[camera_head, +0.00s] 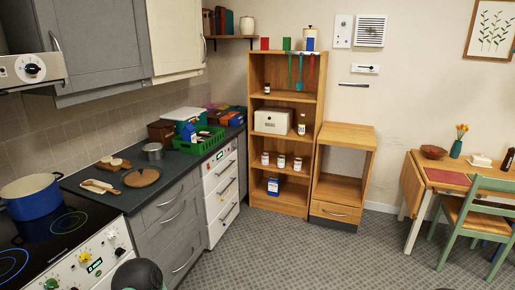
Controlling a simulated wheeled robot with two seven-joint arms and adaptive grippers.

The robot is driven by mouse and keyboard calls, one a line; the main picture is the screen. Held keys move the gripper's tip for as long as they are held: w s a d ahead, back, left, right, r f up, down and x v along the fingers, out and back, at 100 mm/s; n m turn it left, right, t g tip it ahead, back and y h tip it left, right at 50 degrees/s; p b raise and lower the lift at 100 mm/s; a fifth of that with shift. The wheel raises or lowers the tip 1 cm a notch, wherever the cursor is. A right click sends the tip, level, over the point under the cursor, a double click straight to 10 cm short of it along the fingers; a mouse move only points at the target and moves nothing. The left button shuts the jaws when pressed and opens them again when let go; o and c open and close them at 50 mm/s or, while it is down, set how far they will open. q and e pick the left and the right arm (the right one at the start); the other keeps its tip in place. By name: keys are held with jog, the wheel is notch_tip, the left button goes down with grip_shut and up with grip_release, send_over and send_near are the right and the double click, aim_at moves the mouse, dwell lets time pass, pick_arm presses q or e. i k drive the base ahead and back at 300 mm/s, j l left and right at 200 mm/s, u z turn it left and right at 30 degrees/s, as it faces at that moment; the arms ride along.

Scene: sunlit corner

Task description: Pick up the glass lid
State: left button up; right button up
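I cannot make out a clearly glass lid in the head view. A round brown disc (141,178) with what looks like a small knob or handle lies flat on the dark counter at the left; I cannot tell whether it is the glass lid or a wooden board. A blue pot (32,201) with a pale inside stands on the black cooktop at the far left. A small grey metal pot (153,151) stands on the counter behind the disc. Neither of my grippers shows.
Boards with food (114,163) and a light board (99,187) lie near the disc. A green crate (198,140) stands further back on the counter. A wooden shelf (248,205), table (438,168) and green chair (480,208) stand beyond. The grey floor (330,255) is clear in the middle.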

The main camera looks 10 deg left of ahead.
aim_at(143, 175)
jog(key=i+u, duration=0.15)
jog(key=i, duration=0.35)
jog(key=i+l+u, duration=0.15)
jog(key=i, duration=0.3)
jog(key=i+l+u, duration=0.15)
jog(key=i, duration=0.3)
jog(key=i+u, duration=0.2)
jog(key=u, duration=0.2)
jog(key=i+l+u, duration=0.1)
jog(key=u, duration=0.35)
jog(key=i+l+u, duration=0.2)
jog(key=u, duration=0.2)
jog(key=i+l+u, duration=0.25)
jog(key=u, duration=0.2)
jog(key=i+l+u, duration=0.1)
jog(key=l+u, duration=0.15)
jog(key=u, duration=0.15)
